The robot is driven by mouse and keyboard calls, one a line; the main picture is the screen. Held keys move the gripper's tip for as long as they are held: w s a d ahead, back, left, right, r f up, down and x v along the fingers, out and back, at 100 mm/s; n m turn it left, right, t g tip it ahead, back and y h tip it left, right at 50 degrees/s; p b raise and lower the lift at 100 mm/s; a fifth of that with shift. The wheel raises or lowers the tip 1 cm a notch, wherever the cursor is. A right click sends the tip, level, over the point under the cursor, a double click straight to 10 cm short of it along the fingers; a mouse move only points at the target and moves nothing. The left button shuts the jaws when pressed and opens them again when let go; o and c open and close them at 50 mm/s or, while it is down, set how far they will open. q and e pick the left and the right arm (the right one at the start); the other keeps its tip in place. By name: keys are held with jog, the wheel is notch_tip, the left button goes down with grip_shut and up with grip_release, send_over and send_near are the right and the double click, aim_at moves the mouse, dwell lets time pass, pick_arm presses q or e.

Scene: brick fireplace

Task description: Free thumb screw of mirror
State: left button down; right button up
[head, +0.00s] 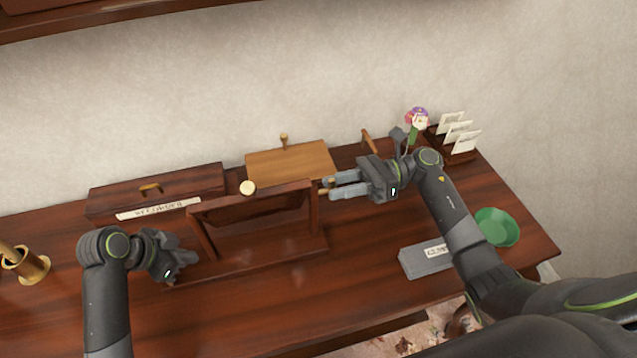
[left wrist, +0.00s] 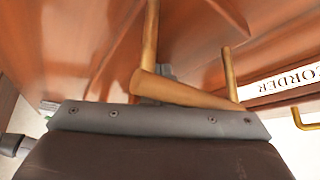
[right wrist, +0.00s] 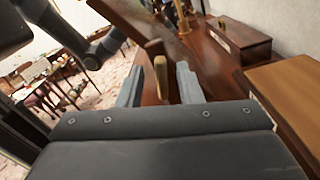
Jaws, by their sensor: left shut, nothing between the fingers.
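The mirror (head: 250,205) is a tilted wooden panel held between two posts on a wooden stand (head: 250,262). A small brass thumb screw (head: 329,181) sits at the top of its right post. My right gripper (head: 334,188) is open there; in the right wrist view its two fingers stand apart on either side of a tan peg (right wrist: 161,80), apparently that screw. Whether they touch it I cannot tell. My left gripper (head: 192,266) is shut and empty, low beside the left post. In the left wrist view tan rods (left wrist: 185,90) cross in front, and its fingers are mostly hidden.
A dark box with a RECORDER label (head: 158,208) and a lighter wooden box (head: 290,160) stand behind the mirror. A grey box (head: 424,260), a green bowl (head: 497,227), a card holder (head: 456,150) and flowers (head: 416,118) are at right. A brass object (head: 25,265) stands far left.

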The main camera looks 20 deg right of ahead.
pick_arm(q)
jog(key=shift+f, duration=0.2)
pick_arm(e)
jog(key=shift+c, duration=0.4)
grip_shut()
pick_arm(q)
jog(key=shift+a, duration=0.1)
pick_arm(e)
jog(key=shift+n, duration=1.6)
jog(key=shift+o, duration=0.4)
grip_release()
jog(key=shift+d, duration=0.1)
jog(key=d, duration=1.2)
jog(key=shift+s, duration=0.1)
